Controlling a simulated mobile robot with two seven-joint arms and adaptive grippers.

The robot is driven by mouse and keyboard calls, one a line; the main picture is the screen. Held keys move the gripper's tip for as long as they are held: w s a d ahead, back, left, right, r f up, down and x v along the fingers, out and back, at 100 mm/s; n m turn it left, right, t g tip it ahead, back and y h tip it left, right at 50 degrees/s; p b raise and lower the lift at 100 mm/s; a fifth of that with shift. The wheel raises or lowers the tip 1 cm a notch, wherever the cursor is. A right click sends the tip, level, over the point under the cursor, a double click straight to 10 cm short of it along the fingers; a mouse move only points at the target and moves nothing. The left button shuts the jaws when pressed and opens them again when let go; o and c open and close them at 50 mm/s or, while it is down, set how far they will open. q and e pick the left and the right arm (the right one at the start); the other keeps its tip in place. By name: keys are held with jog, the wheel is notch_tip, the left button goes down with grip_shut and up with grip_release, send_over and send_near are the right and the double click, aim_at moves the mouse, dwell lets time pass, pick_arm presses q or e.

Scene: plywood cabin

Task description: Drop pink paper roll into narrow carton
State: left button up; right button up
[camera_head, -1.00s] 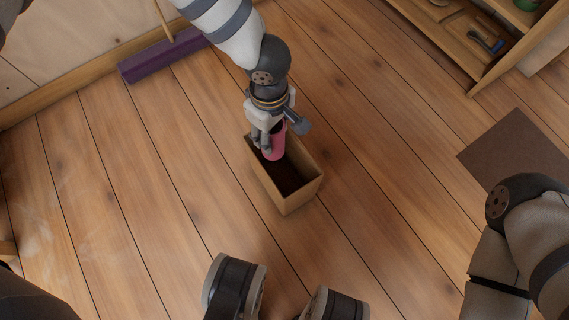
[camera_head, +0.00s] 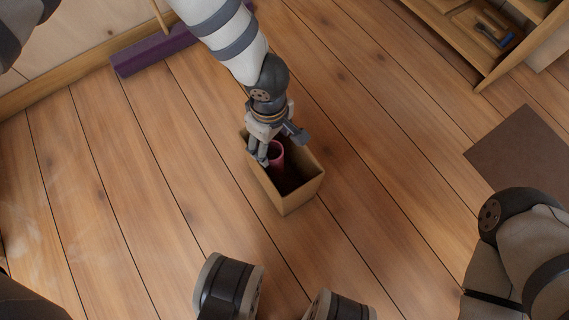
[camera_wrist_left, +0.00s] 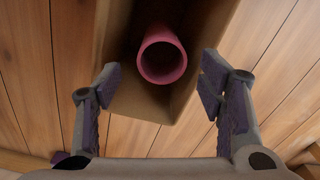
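The narrow carton (camera_head: 294,194) stands open-topped on the plank floor, in the middle of the head view. The pink paper roll (camera_head: 276,154) is in the carton's far part, its open end facing up. In the left wrist view the roll (camera_wrist_left: 162,57) shows as a hollow pink ring inside the carton (camera_wrist_left: 146,103), near one end wall. My left gripper (camera_head: 279,147) is over the carton's far end. Its fingers (camera_wrist_left: 160,82) are spread wide, with gaps between them and the roll. The roll's lower end is hidden. My right gripper is out of view.
A purple broom head (camera_head: 155,55) lies by the wall at the upper left. A wooden shelf (camera_head: 476,62) stands at the upper right, with a dark mat (camera_head: 522,150) below it. The floor around the carton is clear.

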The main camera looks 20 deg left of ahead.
pick_arm(q)
notch_tip(320, 180, up, 12)
dwell(0.6)
